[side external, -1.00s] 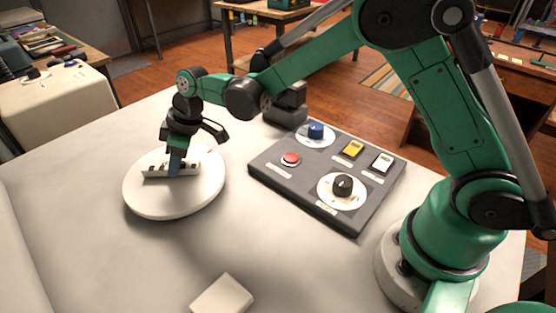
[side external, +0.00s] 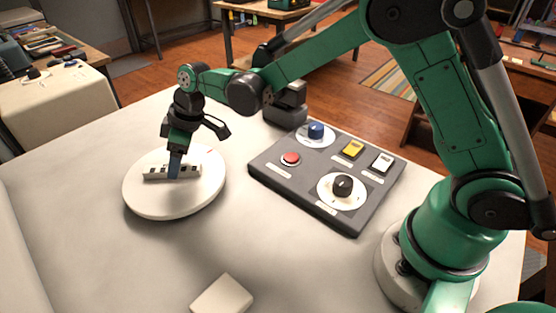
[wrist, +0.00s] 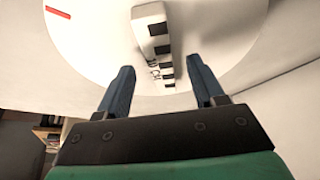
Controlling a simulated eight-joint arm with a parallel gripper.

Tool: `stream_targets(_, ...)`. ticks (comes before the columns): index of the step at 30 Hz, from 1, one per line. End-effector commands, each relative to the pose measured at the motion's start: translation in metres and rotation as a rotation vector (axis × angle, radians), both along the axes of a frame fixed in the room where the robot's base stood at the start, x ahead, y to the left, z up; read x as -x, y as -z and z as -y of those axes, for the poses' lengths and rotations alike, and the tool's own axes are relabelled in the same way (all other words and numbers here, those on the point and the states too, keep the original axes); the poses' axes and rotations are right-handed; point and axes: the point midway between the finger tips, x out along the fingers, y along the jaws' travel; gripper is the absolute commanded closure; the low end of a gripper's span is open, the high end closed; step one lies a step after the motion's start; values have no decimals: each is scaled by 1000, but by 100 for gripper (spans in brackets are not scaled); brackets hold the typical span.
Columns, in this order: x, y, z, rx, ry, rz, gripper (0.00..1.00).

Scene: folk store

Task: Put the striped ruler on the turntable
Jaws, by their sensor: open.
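The striped ruler (side external: 156,173), white with black marks, lies on the round white turntable (side external: 150,204). In the wrist view the ruler (wrist: 150,28) rests on the turntable (wrist: 225,22), running lengthwise between the fingers. My gripper (side external: 174,174) is just above the ruler, its blue fingers in front of the ruler's middle in the side view. In the wrist view my gripper (wrist: 165,88) is open, with a finger on each side of the ruler's near end and gaps between.
A dark control panel (side external: 268,178) with a red button (side external: 290,159), a blue knob (side external: 316,131), switches and a black dial (side external: 342,185) lies right of the turntable. A pale block (side external: 222,297) sits at the front. The white table is clear between them.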

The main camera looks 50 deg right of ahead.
Motion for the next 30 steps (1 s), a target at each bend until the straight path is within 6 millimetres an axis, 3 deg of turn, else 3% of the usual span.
stream_targets(12,23,-75,23,0,1,0,38)
stream_targets(21,35,-104,34,0,28,5,38)
stream_targets(26,65,-115,57,-2,190,37,38)
stream_targets(30,104,-118,83,-17,403,89,38)
